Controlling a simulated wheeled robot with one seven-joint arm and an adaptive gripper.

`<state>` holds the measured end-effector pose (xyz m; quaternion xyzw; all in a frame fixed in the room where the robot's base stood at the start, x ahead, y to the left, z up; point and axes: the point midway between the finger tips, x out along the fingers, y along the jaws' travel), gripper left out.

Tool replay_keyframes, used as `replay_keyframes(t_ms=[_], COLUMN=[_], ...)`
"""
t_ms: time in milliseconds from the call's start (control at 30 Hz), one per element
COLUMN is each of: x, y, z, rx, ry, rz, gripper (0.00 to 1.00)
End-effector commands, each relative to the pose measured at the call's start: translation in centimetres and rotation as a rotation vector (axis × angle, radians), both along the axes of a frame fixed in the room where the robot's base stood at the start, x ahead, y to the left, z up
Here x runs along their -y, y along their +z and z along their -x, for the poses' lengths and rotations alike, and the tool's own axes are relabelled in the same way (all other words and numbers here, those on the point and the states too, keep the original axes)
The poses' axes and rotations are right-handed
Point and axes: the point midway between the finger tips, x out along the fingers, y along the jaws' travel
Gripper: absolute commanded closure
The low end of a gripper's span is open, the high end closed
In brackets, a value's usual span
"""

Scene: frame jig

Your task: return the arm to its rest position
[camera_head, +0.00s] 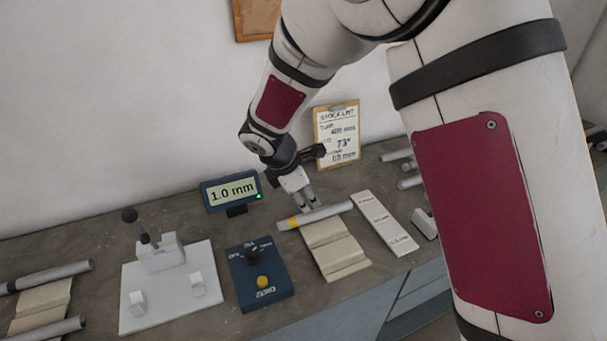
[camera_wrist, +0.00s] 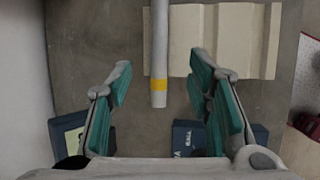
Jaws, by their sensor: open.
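My gripper (camera_head: 309,203) is at the end of my arm, low over the bench beside a grey tube with a yellow band (camera_head: 316,215). In the wrist view my gripper (camera_wrist: 162,85) has its two green-padded fingers spread wide. The tube (camera_wrist: 159,45) shows between and beyond them, with its banded end nearest me, and nothing is clamped. In the head view the tube lies along the back edge of a beige grooved block (camera_head: 337,250). I cannot tell the exact height of the fingers above the tube.
A display reading 1.0 mm (camera_head: 231,190) and a blue control box (camera_head: 259,277) stand left of the gripper. A white fixture with a lever (camera_head: 165,285) is farther left. A clipboard (camera_head: 338,137) leans on the wall behind. A white labelled strip (camera_head: 384,224) lies right of the block.

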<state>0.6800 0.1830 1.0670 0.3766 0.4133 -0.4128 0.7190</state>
Motion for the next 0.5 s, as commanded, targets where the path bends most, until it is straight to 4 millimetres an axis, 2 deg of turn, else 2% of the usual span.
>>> replay_keyframes(t_ms=[133,233,367,500], x=[0.2,1.1,3.7,7.4], y=[0.2,1.6,5.5,10.4], z=[0.0,0.2,1.2,3.6], rx=[0.003,0.02,0.065,0.127], ry=[-0.008,-0.058,-0.212,-0.439], rz=[-0.003,-0.025,-0.091,-0.192], gripper=[0.54,0.54,0.54,0.54])
